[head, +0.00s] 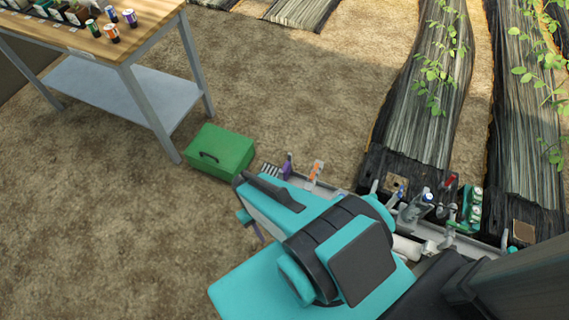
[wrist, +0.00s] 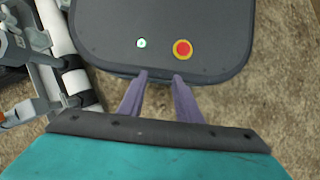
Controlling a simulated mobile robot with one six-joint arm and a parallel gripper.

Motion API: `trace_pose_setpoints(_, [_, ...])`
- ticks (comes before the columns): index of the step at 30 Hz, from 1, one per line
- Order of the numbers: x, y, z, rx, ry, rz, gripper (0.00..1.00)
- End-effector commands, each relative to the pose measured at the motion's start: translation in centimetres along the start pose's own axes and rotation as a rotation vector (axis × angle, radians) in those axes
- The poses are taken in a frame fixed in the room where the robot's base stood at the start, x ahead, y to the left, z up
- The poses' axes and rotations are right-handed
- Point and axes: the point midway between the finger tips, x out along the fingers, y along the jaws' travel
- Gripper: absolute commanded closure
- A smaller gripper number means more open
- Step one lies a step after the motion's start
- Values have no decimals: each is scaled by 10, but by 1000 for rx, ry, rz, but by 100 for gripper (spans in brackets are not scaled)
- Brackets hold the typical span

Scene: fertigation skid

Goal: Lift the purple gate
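The purple gate (head: 288,167) is a small upright purple piece on the narrow grey channel, just right of the green box, in the head view. It is beyond my arm, and its lower part is hard to make out. It does not show in the wrist view. My gripper (wrist: 160,76) has two purple-grey fingers with a clear gap between them and nothing held. In the head view, the gripper (head: 249,222) is mostly hidden by my arm, nearer the camera than the gate and apart from it.
An orange gate (head: 315,172) stands just right of the purple one. A green box (head: 219,152) sits on the ground to the left. Valves and fittings (head: 428,199) stand at the right. A workbench (head: 128,50) is upper left.

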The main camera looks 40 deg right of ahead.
Motion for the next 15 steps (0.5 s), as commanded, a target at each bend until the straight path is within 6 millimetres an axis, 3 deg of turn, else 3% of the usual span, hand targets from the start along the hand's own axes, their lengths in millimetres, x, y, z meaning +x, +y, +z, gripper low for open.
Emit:
trace_pose_setpoints(8, [1,1,-4,6,1,-3,64])
trace_pose_setpoints(15, [8,9,-38,64,9,-28,64])
